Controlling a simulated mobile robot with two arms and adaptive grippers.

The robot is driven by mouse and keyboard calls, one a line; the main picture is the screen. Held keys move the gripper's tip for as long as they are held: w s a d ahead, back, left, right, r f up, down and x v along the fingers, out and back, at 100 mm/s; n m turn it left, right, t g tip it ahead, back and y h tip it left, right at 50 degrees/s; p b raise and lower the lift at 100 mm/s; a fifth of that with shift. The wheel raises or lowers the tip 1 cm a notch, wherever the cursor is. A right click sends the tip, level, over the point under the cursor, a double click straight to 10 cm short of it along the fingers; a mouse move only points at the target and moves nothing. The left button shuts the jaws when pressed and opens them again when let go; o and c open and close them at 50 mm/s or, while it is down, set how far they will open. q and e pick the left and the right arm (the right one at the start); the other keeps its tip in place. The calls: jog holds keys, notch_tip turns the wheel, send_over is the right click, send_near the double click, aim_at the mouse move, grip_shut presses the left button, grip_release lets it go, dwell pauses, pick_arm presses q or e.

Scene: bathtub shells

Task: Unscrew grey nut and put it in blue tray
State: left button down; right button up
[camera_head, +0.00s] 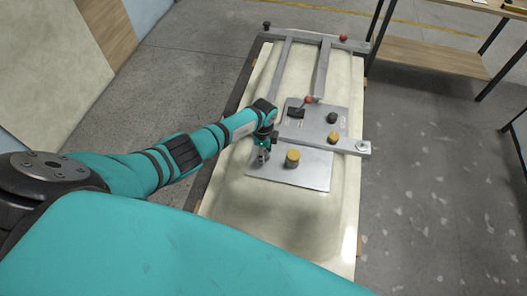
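My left gripper (262,153) points down over the left part of a grey metal plate (310,171) on the bathtub shell. Its fingers are too small in the picture to show whether they are open or shut. A grey, nut-like piece seems to be at the fingertips, mostly hidden by them. Another small grey round fitting (362,146) sits at the right end of the metal bar. No blue tray shows in this view. My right gripper is not in view.
The plate carries a yellow knob (292,158), a smaller yellow knob (333,137), a black knob (332,117) and a red-tipped lever (308,100). The cream bathtub shell (272,215) lies beneath. A shelf rack (425,62) stands at upper right; floor to the right is clear.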

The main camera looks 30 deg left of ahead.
pick_arm(q)
jog(key=n+p, duration=0.1)
jog(key=n, duration=0.1)
jog(key=shift+r+n, duration=0.2)
jog(key=shift+n, duration=0.2)
jog(key=n+p, duration=0.1)
jog(key=n, duration=0.3)
jog(key=shift+w, duration=0.1)
jog(key=shift+f+n, duration=0.15)
jog(key=shift+n, duration=0.65)
jog(key=n, duration=0.3)
jog(key=shift+n, duration=0.3)
jog(key=shift+w+d, duration=0.1)
jog(key=shift+d, duration=0.1)
jog(key=shift+a+n, duration=0.2)
jog(key=shift+n, duration=0.4)
